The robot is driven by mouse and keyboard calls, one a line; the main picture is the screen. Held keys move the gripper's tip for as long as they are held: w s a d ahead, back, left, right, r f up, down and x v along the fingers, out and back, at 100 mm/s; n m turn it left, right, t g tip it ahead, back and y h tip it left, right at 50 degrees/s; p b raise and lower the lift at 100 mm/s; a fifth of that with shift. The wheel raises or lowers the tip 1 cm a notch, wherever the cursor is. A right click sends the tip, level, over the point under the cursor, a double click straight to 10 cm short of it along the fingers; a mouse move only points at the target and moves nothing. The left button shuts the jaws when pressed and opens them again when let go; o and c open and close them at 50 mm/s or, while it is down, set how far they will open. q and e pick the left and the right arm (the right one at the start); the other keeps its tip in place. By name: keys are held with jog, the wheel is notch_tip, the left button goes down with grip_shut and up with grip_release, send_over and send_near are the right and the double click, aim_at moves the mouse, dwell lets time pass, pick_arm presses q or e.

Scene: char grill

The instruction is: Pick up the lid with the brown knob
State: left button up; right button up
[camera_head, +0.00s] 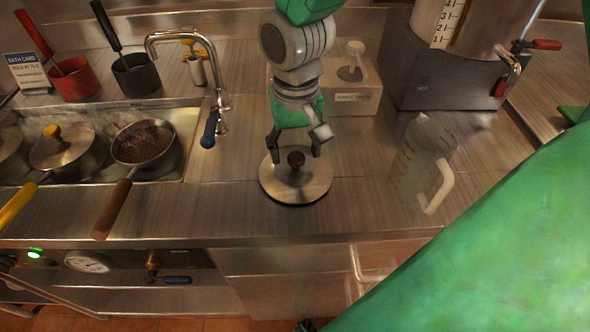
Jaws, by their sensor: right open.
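The lid with the brown knob (285,187) is a round metal disc lying flat on the steel counter, near its front edge in the middle of the head view. Its dark brown knob (296,159) stands up at the centre. My right gripper (296,150) hangs from above, right over the lid. Its two dark fingers are spread open, one to each side of the knob. I cannot tell whether the fingers touch it. My left gripper is not seen.
A pan with a brown handle (113,208) and a pan covered by a yellow-knobbed lid (61,146) sit in the bath at left. A tap (214,75) rises behind. A clear jug (422,160) stands right of the lid.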

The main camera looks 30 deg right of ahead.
aim_at(296, 156)
notch_tip(296, 156, down, 4)
jog(key=shift+w+r, duration=0.1)
jog(key=shift+r, duration=0.15)
grip_shut()
